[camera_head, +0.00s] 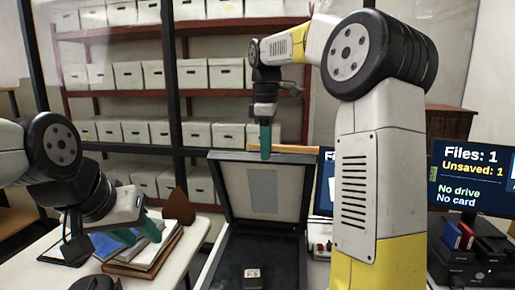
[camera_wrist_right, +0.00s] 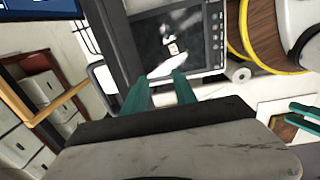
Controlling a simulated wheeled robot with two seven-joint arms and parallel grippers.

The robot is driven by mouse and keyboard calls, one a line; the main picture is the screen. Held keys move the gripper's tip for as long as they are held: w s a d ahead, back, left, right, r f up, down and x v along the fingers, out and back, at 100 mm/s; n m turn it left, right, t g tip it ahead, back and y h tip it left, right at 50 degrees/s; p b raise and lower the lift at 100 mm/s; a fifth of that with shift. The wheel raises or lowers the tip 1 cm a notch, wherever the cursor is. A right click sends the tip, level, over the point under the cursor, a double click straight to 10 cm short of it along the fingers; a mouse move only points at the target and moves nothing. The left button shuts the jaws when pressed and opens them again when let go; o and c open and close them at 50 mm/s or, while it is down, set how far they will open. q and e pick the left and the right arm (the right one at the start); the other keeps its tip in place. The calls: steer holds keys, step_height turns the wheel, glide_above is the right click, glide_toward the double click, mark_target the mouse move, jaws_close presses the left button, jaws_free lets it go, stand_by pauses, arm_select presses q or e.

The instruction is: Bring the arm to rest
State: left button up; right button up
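My right gripper (camera_head: 265,155) has teal fingers pointing down and overlaps the top edge of the raised lid (camera_head: 290,190) in the head view. In the right wrist view its two fingers (camera_wrist_right: 160,85) stand apart with nothing between them. I cannot tell whether it touches the lid. My left gripper (camera_head: 148,226) is low at the left, over or beside the stacked folders (camera_head: 150,262). Its teal fingers also show apart at the right edge of the right wrist view (camera_wrist_right: 305,117).
A dark box-like device (camera_head: 255,248) with its lid up holds a small labelled item (camera_head: 252,274). A monitor (camera_head: 470,175) reading "Files: 1, Unsaved: 1" stands at right, above dark equipment (camera_head: 470,250). Shelves of white boxes (camera_head: 190,75) fill the back. A white table (camera_head: 40,262) is at left.

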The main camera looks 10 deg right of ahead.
steer(key=shift+s+a, duration=0.15)
steer(key=shift+s, duration=0.4)
steer(key=s+f+m+t+y, duration=0.1)
steer(key=s+f+m+t, duration=0.1)
steer(key=s+f+m, duration=0.2)
steer(key=s+f+m+t+y, duration=0.1)
steer(key=s+f+m+t, duration=0.2)
steer(key=s+m, duration=0.6)
steer(key=s+f, duration=0.1)
steer(key=s, duration=0.9)
steer(key=shift+d+m+t, duration=0.3)
steer(key=shift+d+m, duration=0.05)
steer(key=shift+m, duration=0.05)
